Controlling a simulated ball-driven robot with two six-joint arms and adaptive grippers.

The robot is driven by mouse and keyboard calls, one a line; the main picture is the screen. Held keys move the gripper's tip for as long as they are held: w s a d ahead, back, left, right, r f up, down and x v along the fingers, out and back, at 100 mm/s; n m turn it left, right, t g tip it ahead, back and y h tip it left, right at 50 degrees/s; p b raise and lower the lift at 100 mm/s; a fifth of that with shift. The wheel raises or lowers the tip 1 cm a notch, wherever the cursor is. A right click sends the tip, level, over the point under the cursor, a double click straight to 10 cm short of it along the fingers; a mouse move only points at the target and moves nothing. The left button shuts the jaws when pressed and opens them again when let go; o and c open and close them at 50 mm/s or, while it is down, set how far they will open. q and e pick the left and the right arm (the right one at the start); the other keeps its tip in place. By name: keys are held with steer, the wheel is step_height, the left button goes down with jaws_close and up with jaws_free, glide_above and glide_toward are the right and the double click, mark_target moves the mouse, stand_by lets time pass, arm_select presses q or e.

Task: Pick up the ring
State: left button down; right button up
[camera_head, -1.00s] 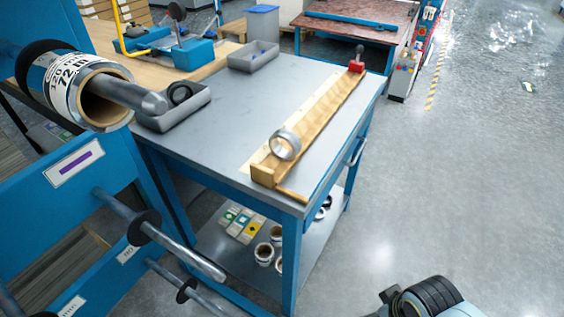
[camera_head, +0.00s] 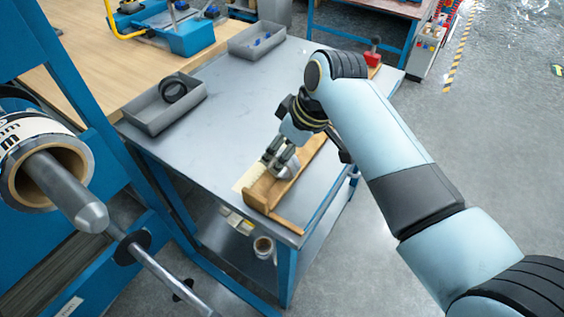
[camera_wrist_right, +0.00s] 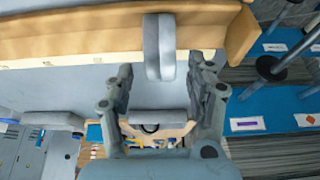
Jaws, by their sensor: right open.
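A silver metal ring (camera_head: 288,168) stands on edge in the wooden trough (camera_head: 262,193) on the grey workbench, near the trough's front end. My right gripper (camera_head: 275,158) has come down beside the ring, and its fingers partly hide it in the head view. In the right wrist view the ring (camera_wrist_right: 160,48) is seen edge-on. The open fingers (camera_wrist_right: 163,72) point at it, one tip to each side, with a gap on both sides. The ring mostly extends past the fingertips. My left gripper is not in view.
A grey tray (camera_head: 142,118) with black rings stands on the bench's left side, and another tray (camera_head: 236,46) stands behind it. A red clamp (camera_head: 372,58) sits at the trough's far end. A rack with a roll (camera_head: 30,140) is at the left.

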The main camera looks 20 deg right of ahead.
steer(key=x, duration=0.5)
steer(key=shift+f, duration=0.15)
steer(key=shift+s, duration=0.1)
jaws_close()
